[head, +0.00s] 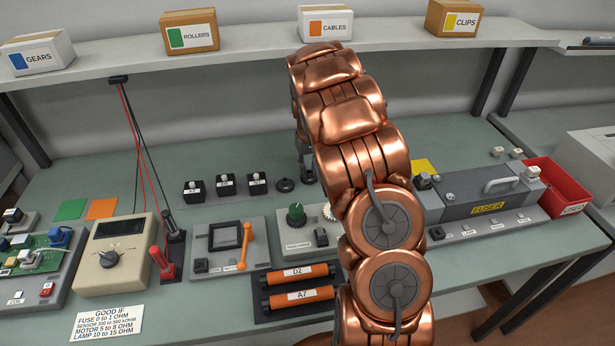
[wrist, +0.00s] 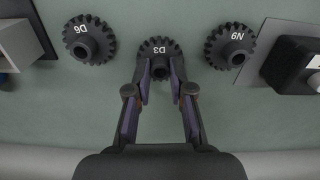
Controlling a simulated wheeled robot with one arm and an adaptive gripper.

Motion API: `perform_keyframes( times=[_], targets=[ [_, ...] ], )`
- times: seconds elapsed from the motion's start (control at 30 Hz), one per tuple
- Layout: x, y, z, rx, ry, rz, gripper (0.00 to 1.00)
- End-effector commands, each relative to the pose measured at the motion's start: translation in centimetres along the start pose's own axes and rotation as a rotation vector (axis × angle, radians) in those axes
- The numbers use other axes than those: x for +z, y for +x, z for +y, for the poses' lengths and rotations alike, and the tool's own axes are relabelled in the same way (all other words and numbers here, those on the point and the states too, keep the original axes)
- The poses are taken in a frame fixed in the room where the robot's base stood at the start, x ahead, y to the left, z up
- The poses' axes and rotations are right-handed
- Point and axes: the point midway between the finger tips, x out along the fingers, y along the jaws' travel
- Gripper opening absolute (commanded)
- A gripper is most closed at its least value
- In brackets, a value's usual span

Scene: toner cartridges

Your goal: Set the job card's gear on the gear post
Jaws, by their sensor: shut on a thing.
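My gripper (wrist: 160,84) is shut on the hub of a dark gear marked D3 (wrist: 158,45) in the wrist view. A gear that reads D6 (wrist: 89,40) sits to its left and one that reads N9 (wrist: 230,42) to its right, both apart from the fingers. In the head view my gripper (head: 307,172) is at the back of the bench, partly behind my arm. One dark gear (head: 285,185) shows just left of it. A pale gear (head: 328,212) is partly hidden by my arm. I cannot make out the gear post or the job card.
Several black switch blocks (head: 226,184) stand left of the gripper. In front are a knob box (head: 302,235), a frame with an orange lever (head: 222,248) and a roller tray (head: 262,313). A fuser unit (head: 486,194) and red bin (head: 556,187) stand right. A shelf (head: 250,50) overhangs the back.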

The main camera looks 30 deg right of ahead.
Motion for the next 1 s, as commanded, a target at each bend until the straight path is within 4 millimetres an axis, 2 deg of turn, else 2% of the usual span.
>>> perform_keyframes(
  times=[1.0],
  targets=[
    [0.0, -0.99, -0.03, -0.001, 0.0, 0.0, 0.0]
  ],
)
